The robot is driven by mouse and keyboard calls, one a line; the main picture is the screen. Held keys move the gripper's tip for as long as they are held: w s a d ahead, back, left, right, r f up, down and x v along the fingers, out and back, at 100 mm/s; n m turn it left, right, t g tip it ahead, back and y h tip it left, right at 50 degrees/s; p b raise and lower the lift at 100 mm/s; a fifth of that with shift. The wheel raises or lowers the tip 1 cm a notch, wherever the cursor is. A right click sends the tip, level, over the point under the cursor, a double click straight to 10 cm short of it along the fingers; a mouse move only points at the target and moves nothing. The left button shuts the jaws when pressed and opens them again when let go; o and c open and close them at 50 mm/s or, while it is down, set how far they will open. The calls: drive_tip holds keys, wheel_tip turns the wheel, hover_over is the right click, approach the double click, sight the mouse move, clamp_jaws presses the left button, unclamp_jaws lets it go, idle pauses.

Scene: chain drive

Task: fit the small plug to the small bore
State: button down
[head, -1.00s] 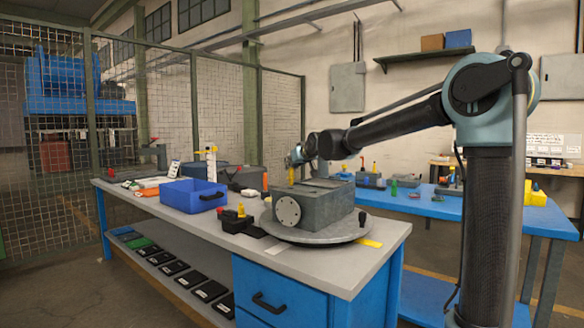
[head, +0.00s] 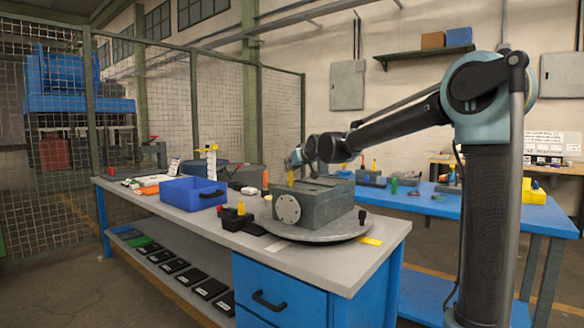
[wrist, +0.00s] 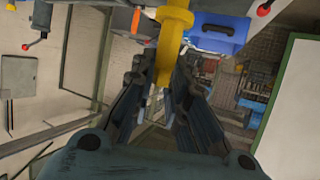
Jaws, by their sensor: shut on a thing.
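My gripper (head: 294,160) is at the back left of the grey housing (head: 326,204) on the bench. It is shut on a yellow plug (head: 291,177), which points down by the housing's left top edge. In the wrist view the plug (wrist: 174,28) has a wide collar and a narrower shank between the two fingers (wrist: 163,80). I cannot tell whether the plug touches the housing. The small bore cannot be made out in either view. The housing's front left face bears a round pale plate (head: 287,210) with small holes.
The housing stands on a round turntable (head: 330,236) with a dark knob. A blue bin (head: 190,194) and a dark block with yellow and red pieces (head: 236,216) are to its left. Bare bench top lies at the front. A blue table (head: 430,204) stands behind.

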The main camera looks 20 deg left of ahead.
drive_tip(key=shift+f, duration=1.25)
drive_tip(key=c, duration=1.5)
unclamp_jaws()
drive_tip(key=shift+v, duration=5.95)
drive_tip(key=shift+w+d, duration=0.1)
drive_tip(key=shift+d, duration=0.05)
